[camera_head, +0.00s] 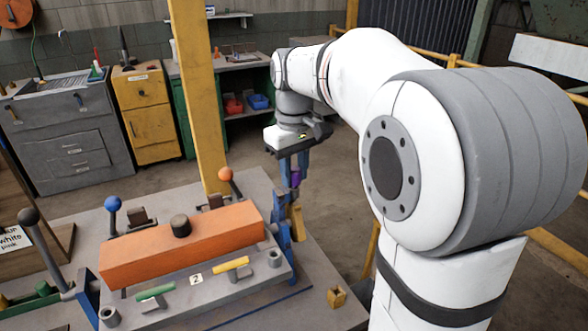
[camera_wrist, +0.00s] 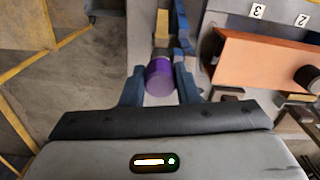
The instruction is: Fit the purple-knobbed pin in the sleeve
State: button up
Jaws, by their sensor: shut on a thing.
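The purple knob of the pin (camera_head: 295,179) is between the fingers of my gripper (camera_head: 292,172), beyond the right end of the orange block. In the wrist view the knob (camera_wrist: 160,76) sits between the two blue fingers of my gripper (camera_wrist: 160,82), which are shut on it. The pin's shank is mostly hidden. A grey hollow sleeve (camera_head: 275,258) stands at the front right corner of the grey fixture plate, and a similar one (camera_head: 109,317) at the front left. I cannot tell which is the task's sleeve. The held pin is above and apart from both.
The orange block (camera_head: 185,248) lies on the fixture, with ball-topped levers around it: blue (camera_head: 112,203), orange (camera_head: 226,174) and dark (camera_head: 29,216). Green (camera_head: 155,292) and yellow (camera_head: 231,264) handled pieces lie in front. A yellow post (camera_head: 199,100) rises behind. A small brass block (camera_head: 336,297) sits at right.

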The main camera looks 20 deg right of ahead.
jog(key=shift+f+b, duration=0.35)
jog(key=shift+f, duration=0.25)
jog(key=o, duration=1.1)
jog(key=shift+c, duration=0.2)
jog(key=shift+r, duration=0.1)
notch_tip(320, 180, up, 8)
jog(key=shift+f, duration=0.15)
jog(key=shift+s+f, duration=0.1)
jog(key=s+f+m+t, duration=0.2)
jog(key=s+f+m, duration=0.2)
jog(key=s+f, duration=1.2)
jog(key=shift+s+f+m+t, duration=0.3)
jog(key=shift+s+f, duration=0.1)
jog(key=shift+s, duration=0.75)
